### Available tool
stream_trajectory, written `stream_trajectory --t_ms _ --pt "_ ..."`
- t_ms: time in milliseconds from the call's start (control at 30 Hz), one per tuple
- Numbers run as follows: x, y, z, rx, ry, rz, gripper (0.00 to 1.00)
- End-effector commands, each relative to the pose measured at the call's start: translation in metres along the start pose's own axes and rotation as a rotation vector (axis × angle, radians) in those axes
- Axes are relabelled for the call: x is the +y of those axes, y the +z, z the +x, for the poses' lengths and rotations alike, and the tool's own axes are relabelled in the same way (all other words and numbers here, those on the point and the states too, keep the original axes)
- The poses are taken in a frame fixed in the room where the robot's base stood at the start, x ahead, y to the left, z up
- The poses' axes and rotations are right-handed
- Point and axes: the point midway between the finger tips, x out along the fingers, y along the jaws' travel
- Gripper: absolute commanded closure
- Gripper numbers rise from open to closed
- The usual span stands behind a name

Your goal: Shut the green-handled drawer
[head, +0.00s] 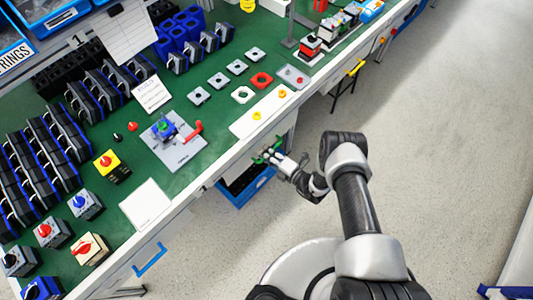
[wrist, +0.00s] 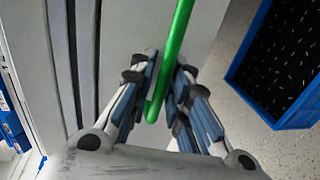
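The green handle (wrist: 181,40) runs as a slanting bar between my gripper's fingers in the wrist view. In the head view, a little of the green handle (head: 278,146) shows at the bench front. My gripper (head: 268,156) is there, below the bench edge. In the wrist view, the fingers of my gripper (wrist: 167,68) are close together on both sides of the bar and appear shut on it. Grey panels with dark gaps (wrist: 130,35) lie behind the handle. How far the drawer stands out is hard to tell.
A blue bin with a dark inside (wrist: 248,45) stands on the floor beside the handle; it shows below the bench in the head view (head: 249,187). A blue handle (head: 149,260) is farther left on the bench front. The green bench top (head: 215,120) holds switches and parts. Open floor lies right.

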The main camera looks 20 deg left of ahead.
Motion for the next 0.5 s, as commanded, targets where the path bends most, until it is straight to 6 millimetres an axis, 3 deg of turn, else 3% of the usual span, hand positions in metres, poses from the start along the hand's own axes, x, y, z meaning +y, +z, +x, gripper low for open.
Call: stream_trajectory --t_ms 167,500 --pt "0.0 0.002 -0.021 -0.005 -0.001 0.003 0.83" --pt "0.0 0.003 -0.092 -0.008 -0.002 0.004 0.83"
